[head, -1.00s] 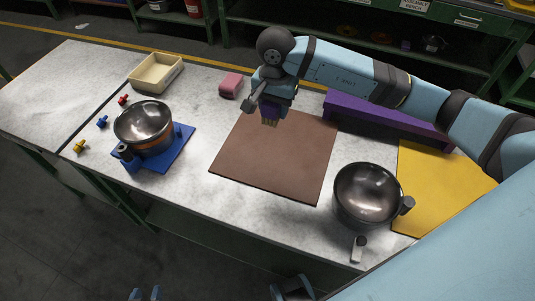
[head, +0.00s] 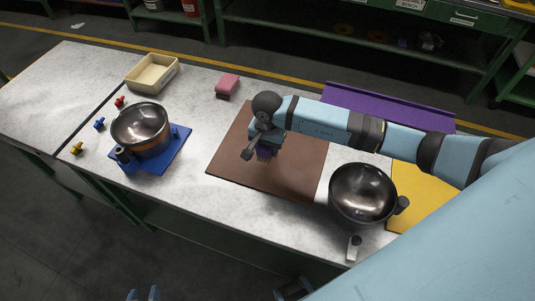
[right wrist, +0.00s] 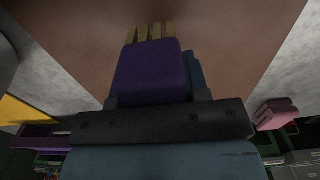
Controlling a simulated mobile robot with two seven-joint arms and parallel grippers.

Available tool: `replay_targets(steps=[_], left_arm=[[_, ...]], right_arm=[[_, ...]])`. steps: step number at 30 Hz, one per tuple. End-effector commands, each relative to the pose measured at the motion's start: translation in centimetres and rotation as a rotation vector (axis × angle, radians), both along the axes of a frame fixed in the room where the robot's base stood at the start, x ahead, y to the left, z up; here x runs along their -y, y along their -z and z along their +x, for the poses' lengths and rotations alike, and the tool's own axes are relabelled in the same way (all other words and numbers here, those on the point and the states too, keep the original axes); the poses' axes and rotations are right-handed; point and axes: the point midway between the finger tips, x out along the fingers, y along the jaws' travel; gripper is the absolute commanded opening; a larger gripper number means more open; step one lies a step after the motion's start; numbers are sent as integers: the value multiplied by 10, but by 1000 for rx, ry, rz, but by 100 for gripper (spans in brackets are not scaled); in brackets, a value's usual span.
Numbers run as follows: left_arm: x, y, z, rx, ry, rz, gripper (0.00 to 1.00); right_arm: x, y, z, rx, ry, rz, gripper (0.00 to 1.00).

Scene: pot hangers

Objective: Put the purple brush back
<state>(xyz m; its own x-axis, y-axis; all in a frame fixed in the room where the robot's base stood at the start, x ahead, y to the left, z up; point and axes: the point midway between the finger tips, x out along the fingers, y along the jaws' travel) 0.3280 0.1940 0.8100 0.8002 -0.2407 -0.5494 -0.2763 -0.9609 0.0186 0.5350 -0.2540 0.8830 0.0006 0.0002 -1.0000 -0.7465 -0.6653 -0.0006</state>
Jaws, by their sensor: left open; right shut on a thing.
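The purple brush (head: 266,154) is in my right gripper (head: 264,147), over the brown mat (head: 297,185). In the right wrist view the purple brush block (right wrist: 150,75) sits between the fingers, with its tan bristles (right wrist: 152,32) pointing away from the gripper. Whether the bristles touch the mat cannot be told. A long purple rack (head: 385,103) lies along the back edge of the table, behind my right arm. My left gripper (head: 144,294) is open and empty at the bottom edge of the head view, off the table.
A metal pan (head: 362,193) stands right of the brown mat, beside a yellow mat (head: 412,208). Another pan (head: 141,127) sits on a blue stand (head: 178,148) at left. A pink block (head: 228,84), a cream tray (head: 150,74) and small coloured pieces lie further back and left.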

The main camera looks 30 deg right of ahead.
Motion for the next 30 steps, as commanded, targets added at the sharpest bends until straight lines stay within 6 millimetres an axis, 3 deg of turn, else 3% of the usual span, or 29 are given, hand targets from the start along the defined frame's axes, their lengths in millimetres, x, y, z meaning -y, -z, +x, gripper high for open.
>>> replay_targets(steps=[5, 12, 23, 24, 27, 30], left_arm=[[0, -1, 0, 0, 0, 0, 43], [0, -4, 0, 0, 0, 0, 43], [0, 2, 0, 0, 0, 0, 43], [0, 2, 0, -1, 0, 0, 43], [0, 1, -1, -2, 1, 0, 43], [0, 1, -1, -2, 1, 0, 43]], right_arm=[[0, 13, 0, -2, 1, -1, 12], [0, 45, 0, 0, 1, 0, 12], [1, 50, 0, 1, -1, -1, 12], [0, 50, 0, 1, -1, -1, 44], [0, 49, 0, 1, 0, -1, 67], [0, 49, 0, 1, 0, -1, 68]])
